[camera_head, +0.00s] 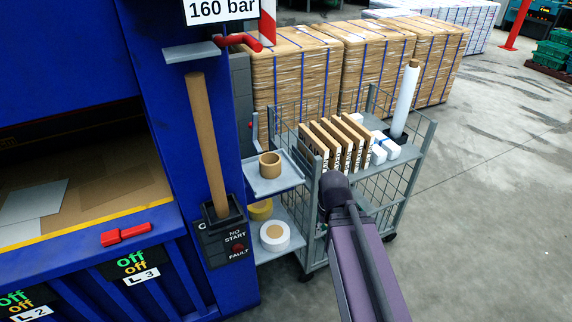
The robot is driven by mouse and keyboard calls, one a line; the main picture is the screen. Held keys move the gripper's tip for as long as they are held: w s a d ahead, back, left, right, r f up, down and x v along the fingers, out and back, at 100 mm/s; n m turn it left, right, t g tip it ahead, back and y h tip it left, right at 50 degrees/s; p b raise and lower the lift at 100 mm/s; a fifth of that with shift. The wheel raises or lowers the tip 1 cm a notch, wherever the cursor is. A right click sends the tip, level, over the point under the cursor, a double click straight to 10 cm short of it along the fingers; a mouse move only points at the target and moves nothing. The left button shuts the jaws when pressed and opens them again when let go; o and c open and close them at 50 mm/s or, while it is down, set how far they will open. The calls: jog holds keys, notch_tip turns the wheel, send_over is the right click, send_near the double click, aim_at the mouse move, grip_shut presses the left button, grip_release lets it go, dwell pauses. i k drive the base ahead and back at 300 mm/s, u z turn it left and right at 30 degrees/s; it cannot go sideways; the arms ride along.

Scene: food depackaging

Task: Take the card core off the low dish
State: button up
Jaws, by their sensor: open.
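A short brown card core (270,164) stands upright on a shallow grey dish (284,183), on the near-left side of the wire cart. Its open top faces up and nothing touches it from above. My arm comes up from the bottom of the picture, right of the core, and its dark end reaches in front of the cart. I cannot make out my gripper's jaws beyond that end. No gripper shows at the core.
A lower shelf holds a white roll (274,236) and a yellow roll (260,209). Right of the dish, the cart (404,153) carries upright brown boards (345,140), white packs and a tall white roll (405,100). A long cardboard tube (206,140) stands left, against the blue machine.

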aim_at(270, 163)
jog(key=u, duration=0.55)
jog(key=k, duration=0.1)
jog(key=z, duration=2.2)
jog(key=i, duration=1.6)
jog(key=u, duration=0.8)
